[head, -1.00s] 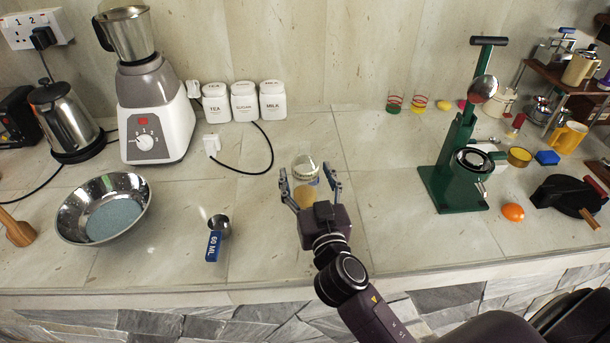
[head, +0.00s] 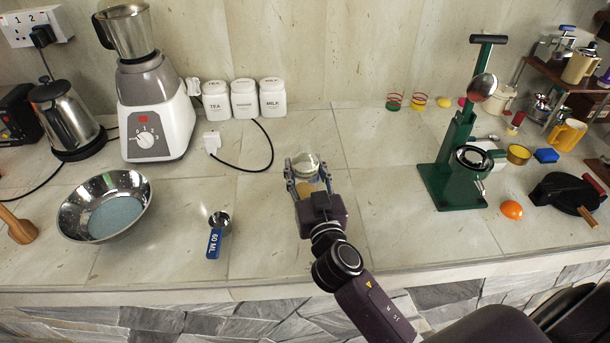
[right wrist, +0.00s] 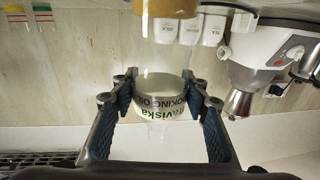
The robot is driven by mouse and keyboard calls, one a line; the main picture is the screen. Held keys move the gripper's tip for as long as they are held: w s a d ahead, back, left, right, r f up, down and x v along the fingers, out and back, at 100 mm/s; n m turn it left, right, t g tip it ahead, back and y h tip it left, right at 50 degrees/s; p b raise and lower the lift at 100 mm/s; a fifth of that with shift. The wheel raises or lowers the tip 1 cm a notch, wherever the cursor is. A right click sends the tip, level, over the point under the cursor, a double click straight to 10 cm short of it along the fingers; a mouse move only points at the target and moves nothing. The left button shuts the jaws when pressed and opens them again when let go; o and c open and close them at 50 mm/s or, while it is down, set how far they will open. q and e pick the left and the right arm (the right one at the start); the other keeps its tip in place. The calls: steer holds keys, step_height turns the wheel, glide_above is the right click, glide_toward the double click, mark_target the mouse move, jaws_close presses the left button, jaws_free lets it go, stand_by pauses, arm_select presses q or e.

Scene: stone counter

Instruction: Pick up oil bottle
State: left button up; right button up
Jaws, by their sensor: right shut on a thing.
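The oil bottle (head: 305,164) is clear with a white label band and stands on the counter in the middle of the head view, seen from above. In the right wrist view the bottle (right wrist: 163,97) appears upside down, with "cooking oil" lettering on its label and yellowish contents. My right gripper (head: 307,180) has its fingers on both sides of the bottle and is shut on it. The fingers also show in the right wrist view, pressed against the label from left and right. My left gripper is in neither view.
A steel bowl (head: 73,217) and a 60 ml measuring cup (head: 215,240) lie to the left. A blender (head: 155,125) and white canisters (head: 244,100) stand behind. A green juicer (head: 440,180) stands to the right. The counter around the bottle is clear.

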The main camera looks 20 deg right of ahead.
steer(key=shift+r, duration=0.15)
steer(key=shift+r+p, duration=0.3)
steer(key=shift+r, duration=0.8)
step_height(320, 180, up, 18)
steer(key=p, duration=0.2)
steer(key=shift+f, duration=0.25)
stand_by(0.7)
steer(key=a+f+n+y+p, duration=0.2)
steer(key=a+f+n+y, duration=0.15)
steer(key=a, duration=0.35)
steer(key=a+f+n+y+p, duration=0.2)
steer(key=a+f+y, duration=0.15)
steer(key=a, duration=0.45)
steer(key=s+a+f+n+g+y+p, duration=0.1)
steer(key=s+a+f+y, duration=0.2)
steer(key=a, duration=0.3)
steer(key=s+a+f+n+g+y+p, duration=0.1)
steer(key=s+a+f+n+g+y, duration=0.1)
steer(key=s+a+f+y, duration=0.1)
steer(key=s+a+f, duration=0.1)
steer(key=s+a, duration=0.1)
steer(key=a, duration=0.1)
steer(key=shift+s+y+p, duration=0.15)
steer(key=shift+y+p, duration=0.15)
